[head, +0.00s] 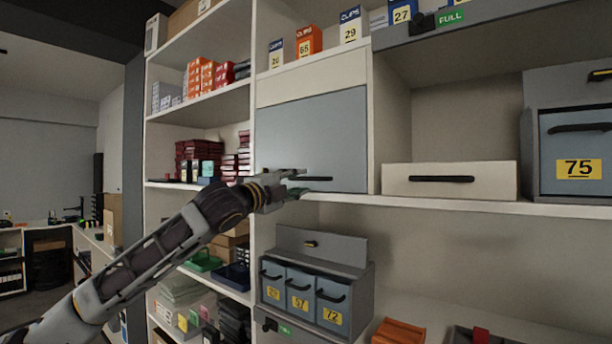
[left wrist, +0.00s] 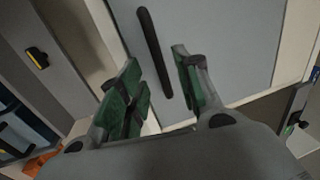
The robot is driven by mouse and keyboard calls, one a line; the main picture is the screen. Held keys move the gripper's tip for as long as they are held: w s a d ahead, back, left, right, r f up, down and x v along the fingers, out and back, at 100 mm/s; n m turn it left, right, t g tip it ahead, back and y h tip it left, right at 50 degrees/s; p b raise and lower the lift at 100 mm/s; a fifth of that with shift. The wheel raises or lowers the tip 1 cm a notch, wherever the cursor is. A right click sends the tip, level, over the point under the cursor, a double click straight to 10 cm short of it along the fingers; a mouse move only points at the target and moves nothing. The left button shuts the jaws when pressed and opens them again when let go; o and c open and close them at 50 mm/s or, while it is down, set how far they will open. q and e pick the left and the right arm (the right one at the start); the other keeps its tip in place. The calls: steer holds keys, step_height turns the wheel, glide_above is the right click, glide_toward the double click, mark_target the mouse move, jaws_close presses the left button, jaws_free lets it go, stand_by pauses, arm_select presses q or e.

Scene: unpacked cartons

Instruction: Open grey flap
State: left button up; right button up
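The grey flap (head: 312,135) closes a compartment in the middle of the shelf unit and looks shut. Its dark bar handle (head: 310,179) sits near its bottom edge. My left gripper (head: 298,183) is in front of the flap's lower part, close to the handle. In the left wrist view, the flap (left wrist: 228,45) fills the upper middle, and its handle (left wrist: 154,50) lies ahead of the gap between the green finger pads. My left gripper (left wrist: 160,85) is open there, with nothing between its fingers. My right gripper is not in view.
A white drawer (head: 450,180) and a grey box labelled 75 (head: 575,150) stand right of the flap. Below is a grey unit with several small labelled drawers (head: 302,292). A shelf edge (head: 450,205) runs just under the flap.

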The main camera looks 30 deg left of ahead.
mark_target(304, 180)
arm_select(q)
steer(key=shift+p+x, duration=0.95)
steer(key=shift+x, duration=0.6)
steer(key=shift+w+r, duration=0.1)
steer(key=shift+w, duration=0.2)
steer(key=shift+w+d+p, duration=0.1)
steer(key=shift+w+p, duration=0.35)
steer(key=shift+w, duration=0.25)
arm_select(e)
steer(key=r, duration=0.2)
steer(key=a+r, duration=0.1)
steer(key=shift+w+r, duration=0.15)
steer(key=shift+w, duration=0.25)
arm_select(q)
steer(key=c, duration=0.7)
jaws_close()
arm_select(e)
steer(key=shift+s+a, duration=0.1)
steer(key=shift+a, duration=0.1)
